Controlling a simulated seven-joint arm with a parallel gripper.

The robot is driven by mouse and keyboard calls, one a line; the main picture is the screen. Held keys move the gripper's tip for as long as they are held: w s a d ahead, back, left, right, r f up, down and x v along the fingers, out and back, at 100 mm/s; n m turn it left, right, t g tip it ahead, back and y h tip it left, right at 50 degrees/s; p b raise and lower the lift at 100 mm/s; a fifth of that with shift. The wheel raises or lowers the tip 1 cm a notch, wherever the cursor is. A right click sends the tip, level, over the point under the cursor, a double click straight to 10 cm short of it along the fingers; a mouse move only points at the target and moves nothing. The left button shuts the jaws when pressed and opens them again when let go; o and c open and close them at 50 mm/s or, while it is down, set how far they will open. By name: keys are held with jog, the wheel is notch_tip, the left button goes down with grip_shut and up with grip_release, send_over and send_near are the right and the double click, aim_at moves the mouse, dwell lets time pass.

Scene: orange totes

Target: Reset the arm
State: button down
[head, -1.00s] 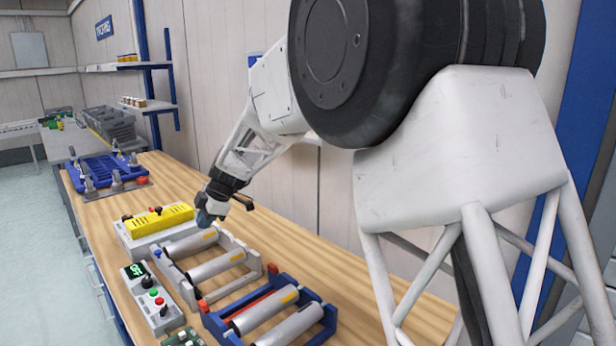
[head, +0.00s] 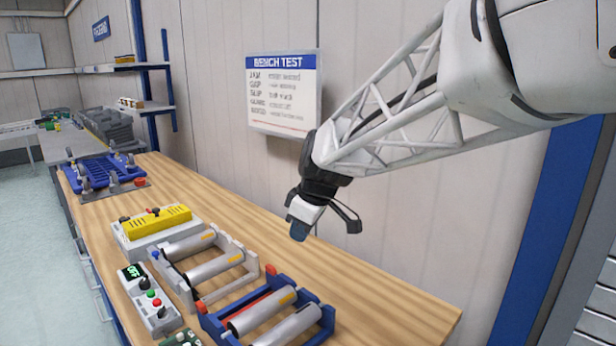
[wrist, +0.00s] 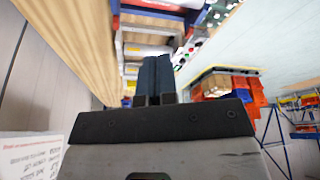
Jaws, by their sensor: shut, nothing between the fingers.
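My gripper (head: 300,229) hangs over the back part of the wooden bench in the head view, tilted downward, above and to the right of the roller racks. Its blue fingers are together with nothing between them; they also show closed in the wrist view (wrist: 155,75). My gripper looks clear of the bench and of everything on it. My white lattice arm comes in from the upper right.
The wooden bench (head: 390,290) holds a grey roller rack (head: 240,250), a blue roller rack (head: 318,300), a yellow-topped unit (head: 165,222), a control box (head: 150,300) reading OFF and a blue fixture (head: 95,172). A BENCH TEST sign (head: 283,92) hangs behind. The bench's right part is bare.

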jog(key=s+d+f+m+h, duration=0.2)
jog(key=s+d+f+m, duration=0.1)
jog(key=s+d+m, duration=0.4)
jog(key=s+d+f+m+t+h, duration=0.1)
jog(key=s+d+m, duration=0.5)
jog(key=s+d, duration=0.7)
jog(key=s+f, duration=0.1)
jog(key=s, duration=0.6)
jog(key=shift+s+f+m+h, duration=0.35)
jog(key=shift+f+m+h, duration=0.05)
jog(key=shift+d, duration=0.1)
